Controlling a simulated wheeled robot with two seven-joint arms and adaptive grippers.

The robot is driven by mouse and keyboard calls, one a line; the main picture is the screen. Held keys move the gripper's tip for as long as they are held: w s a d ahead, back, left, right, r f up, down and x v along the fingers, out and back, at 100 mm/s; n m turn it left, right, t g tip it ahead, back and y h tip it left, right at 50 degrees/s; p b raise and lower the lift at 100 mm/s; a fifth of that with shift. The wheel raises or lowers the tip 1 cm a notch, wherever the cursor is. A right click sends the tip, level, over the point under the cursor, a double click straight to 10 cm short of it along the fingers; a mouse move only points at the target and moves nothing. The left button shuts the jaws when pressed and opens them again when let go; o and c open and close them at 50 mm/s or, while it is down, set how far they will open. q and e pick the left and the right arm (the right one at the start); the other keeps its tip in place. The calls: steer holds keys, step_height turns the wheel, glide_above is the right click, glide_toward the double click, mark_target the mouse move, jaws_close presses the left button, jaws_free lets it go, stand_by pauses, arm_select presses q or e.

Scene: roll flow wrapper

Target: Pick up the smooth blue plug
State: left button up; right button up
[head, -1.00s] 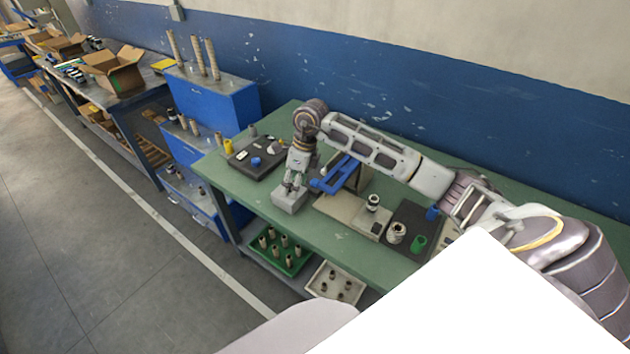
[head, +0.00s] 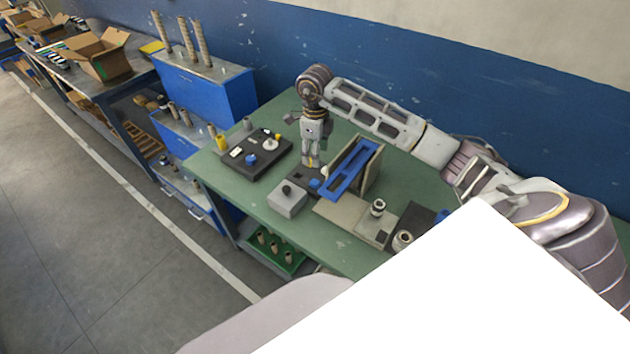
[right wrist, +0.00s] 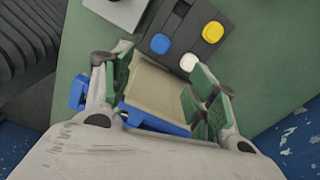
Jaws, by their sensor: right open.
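A round blue plug (head: 251,159) sits on the dark tray (head: 262,167) at the table's left end. Another small blue piece (head: 315,183) is low by my right gripper, and one more (head: 441,215) is farther right. I cannot tell from the surface which is smooth. My right gripper (head: 313,165) points down behind the grey block, right of the tray. Its green-padded fingers (right wrist: 160,88) are spread, with no plug between them. My left gripper is not in view.
A grey block (head: 287,200) stands at the table's front edge. A blue frame on a beige stand (head: 352,170) rises close to the right of my gripper; its beige panel (right wrist: 155,90) shows between the fingers. Blue drawer cabinets (head: 205,90) stand left of the table.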

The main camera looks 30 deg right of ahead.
steer(key=p, duration=0.1)
glide_above(314, 182)
steer(key=f, duration=0.8)
steer(key=shift+s+f, duration=0.2)
steer(key=shift+s, duration=0.05)
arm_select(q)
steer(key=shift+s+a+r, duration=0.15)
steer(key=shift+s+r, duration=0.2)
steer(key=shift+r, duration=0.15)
arm_select(e)
steer(key=shift+f, duration=0.15)
steer(key=shift+w+f+p, duration=0.15)
steer(key=shift+f+p, duration=0.3)
steer(key=shift+f, duration=0.4)
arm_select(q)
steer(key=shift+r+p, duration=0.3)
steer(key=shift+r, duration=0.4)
arm_select(e)
steer(key=shift+w+f, duration=0.1)
steer(key=shift+f, duration=1.55)
steer(key=c, duration=0.8)
